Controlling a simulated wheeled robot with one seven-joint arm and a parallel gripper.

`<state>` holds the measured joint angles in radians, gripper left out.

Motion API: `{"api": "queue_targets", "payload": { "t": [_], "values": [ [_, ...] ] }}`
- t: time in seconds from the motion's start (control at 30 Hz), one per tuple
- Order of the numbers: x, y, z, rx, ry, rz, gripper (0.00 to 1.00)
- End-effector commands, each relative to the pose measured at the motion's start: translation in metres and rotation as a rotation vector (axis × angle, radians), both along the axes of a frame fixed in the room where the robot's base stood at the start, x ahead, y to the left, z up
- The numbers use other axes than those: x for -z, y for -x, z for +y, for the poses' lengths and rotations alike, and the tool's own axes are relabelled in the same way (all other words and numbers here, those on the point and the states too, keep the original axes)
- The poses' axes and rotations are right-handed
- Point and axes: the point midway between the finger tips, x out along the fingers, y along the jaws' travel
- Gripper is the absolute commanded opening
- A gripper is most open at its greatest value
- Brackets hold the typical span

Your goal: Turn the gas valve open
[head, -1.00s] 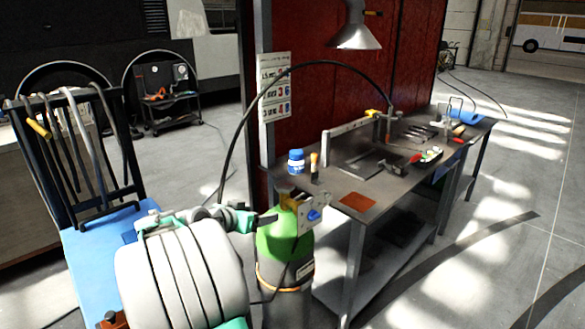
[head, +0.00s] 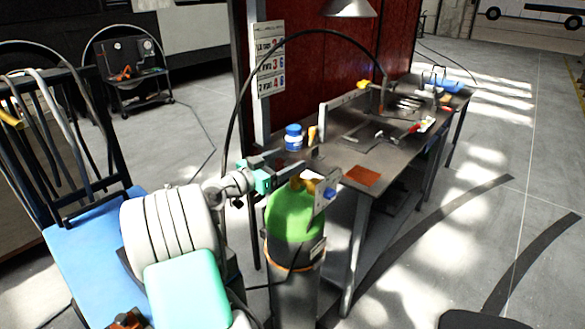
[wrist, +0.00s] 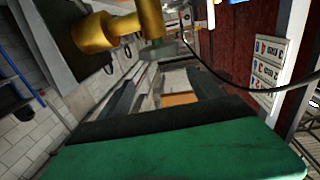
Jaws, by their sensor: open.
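The gas cylinder (head: 295,215) has a green shoulder and a dark body, and stands upright in front of the bench's near left corner. A brass valve and a pale plate with a blue knob (head: 330,194) sit on its top. The brass valve (wrist: 120,28) also shows large at the top of the wrist view. My gripper (head: 308,164) is just behind and above the valve in the head view, pointing right. Its dark jaws are apart with nothing between them. I cannot tell whether a finger touches the valve.
The metal workbench (head: 350,150) behind holds a blue-lidded jar (head: 293,137), an orange mat (head: 362,176) and several tools. A black hose arches over the cylinder. A blue trolley (head: 90,250) stands at left. The floor at right is mostly clear.

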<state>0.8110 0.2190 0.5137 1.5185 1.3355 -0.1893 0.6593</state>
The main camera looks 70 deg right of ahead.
Motion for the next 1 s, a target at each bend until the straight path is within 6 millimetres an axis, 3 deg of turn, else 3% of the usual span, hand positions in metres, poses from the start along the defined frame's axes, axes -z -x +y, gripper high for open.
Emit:
{"api": "queue_targets", "payload": {
  "t": [0.03,0.2,0.37,0.7,1.0],
  "values": [
    [0.015,0.001,0.000,0.003,-0.001,0.000,0.75],
    [0.030,0.006,-0.002,0.010,-0.001,-0.001,0.75],
    [0.029,0.013,-0.010,0.016,-0.002,-0.001,0.75],
    [0.028,0.046,-0.062,0.020,-0.002,0.000,0.75],
    [0.029,0.048,-0.070,0.014,-0.002,0.000,0.75]
  ]
}}
